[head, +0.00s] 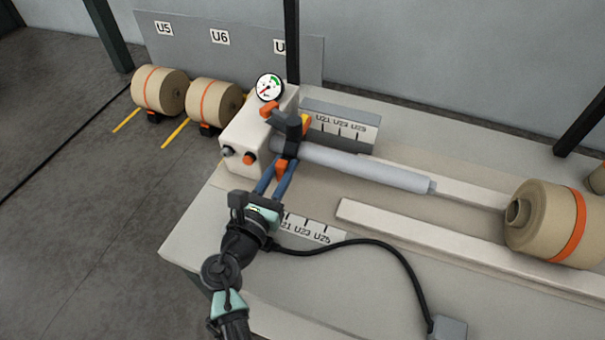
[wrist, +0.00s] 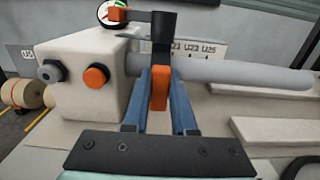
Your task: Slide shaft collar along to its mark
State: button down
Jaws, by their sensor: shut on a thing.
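The grey shaft (head: 365,171) sticks out to the right from a white machine box (head: 246,140); it also shows in the wrist view (wrist: 240,75). The dark shaft collar (head: 289,128) sits around the shaft close to the box; it also shows in the wrist view (wrist: 163,32). An orange tab (wrist: 158,92) hangs at the collar's near side. My gripper (head: 275,176) has its blue fingers shut on this tab. Mark plates with U21, U23 and U25 lie behind the shaft (head: 338,128) and in front of it (head: 315,232). The collar is left of the rear plate's marks.
A pressure gauge (head: 269,87) tops the box, and orange (head: 249,159) and grey knobs face the front. A kraft roll (head: 553,222) lies beyond the shaft's free end, near pale rails (head: 430,235). A black cable (head: 395,260) crosses the bench.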

jog(key=shift+a, duration=0.3)
jog(key=c, duration=0.7)
grip_release()
jog(key=shift+w, duration=0.1)
jog(key=v, duration=1.3)
